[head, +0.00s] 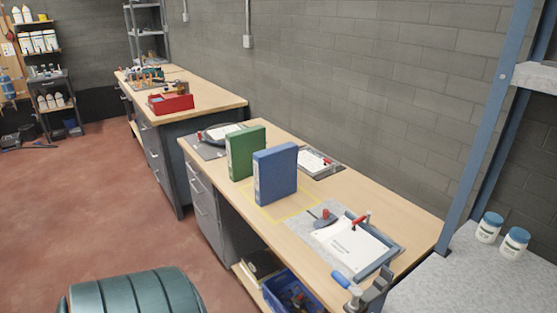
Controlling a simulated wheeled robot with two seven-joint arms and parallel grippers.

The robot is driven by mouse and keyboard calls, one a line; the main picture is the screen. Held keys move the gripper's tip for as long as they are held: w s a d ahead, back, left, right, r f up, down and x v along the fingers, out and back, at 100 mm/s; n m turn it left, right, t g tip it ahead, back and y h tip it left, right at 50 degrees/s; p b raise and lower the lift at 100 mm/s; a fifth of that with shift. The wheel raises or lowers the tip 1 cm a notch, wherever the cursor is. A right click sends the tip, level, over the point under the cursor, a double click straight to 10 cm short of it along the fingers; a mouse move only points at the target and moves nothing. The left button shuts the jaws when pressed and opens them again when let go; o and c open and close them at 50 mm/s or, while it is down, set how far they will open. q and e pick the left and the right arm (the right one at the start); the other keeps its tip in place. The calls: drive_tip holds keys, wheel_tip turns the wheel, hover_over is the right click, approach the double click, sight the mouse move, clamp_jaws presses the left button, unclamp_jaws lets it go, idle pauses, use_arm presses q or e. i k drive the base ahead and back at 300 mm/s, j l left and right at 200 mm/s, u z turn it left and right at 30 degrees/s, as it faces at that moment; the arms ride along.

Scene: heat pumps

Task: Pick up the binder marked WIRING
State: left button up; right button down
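Two binders stand upright on the wooden workbench in the head view. The green binder (246,152) is at the left and a little farther away. The blue binder (276,175) is nearer, on or beside a yellow outline on the bench top. Their spine labels are too small to read, so I cannot tell which one is marked WIRING. Neither of my grippers is in view.
The workbench (380,205) also holds a clipboard (318,162), papers in a tray (350,245) and a vise (368,290). A green padded seat (135,292) stands in front. White jars (489,227) are at the right. Open red floor (75,200) lies at the left.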

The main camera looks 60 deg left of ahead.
sight(275, 168)
drive_tip(key=u, duration=1.75)
